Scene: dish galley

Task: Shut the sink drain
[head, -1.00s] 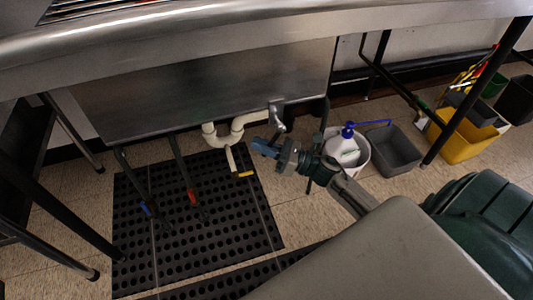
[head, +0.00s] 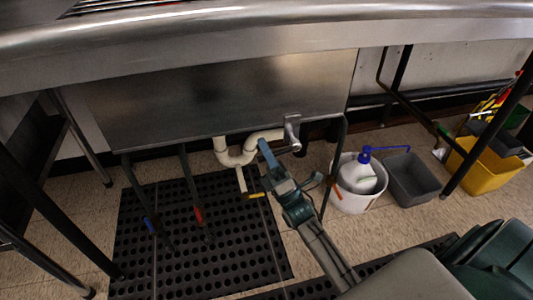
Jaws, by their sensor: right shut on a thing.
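The steel sink basin (head: 225,98) hangs under the counter. A white drain pipe (head: 233,158) bends below it, and a bare metal lever (head: 292,133) hangs at the basin's lower right edge. A yellow-tipped handle (head: 253,195) hangs on a pale stem below the pipe. My right gripper (head: 264,146) reaches up from below, its blue-grey fingers over the pipe's right part and left of the metal lever, with a gap to the lever in the picture. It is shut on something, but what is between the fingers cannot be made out. My left gripper is out of view.
Blue-marked (head: 151,224) and red-marked (head: 199,216) pedals stand over a black perforated mat (head: 190,265). A white bucket (head: 350,198) with a blue-topped jug, a grey bin (head: 412,180) and a yellow bucket (head: 480,168) stand to the right. Table legs flank the basin.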

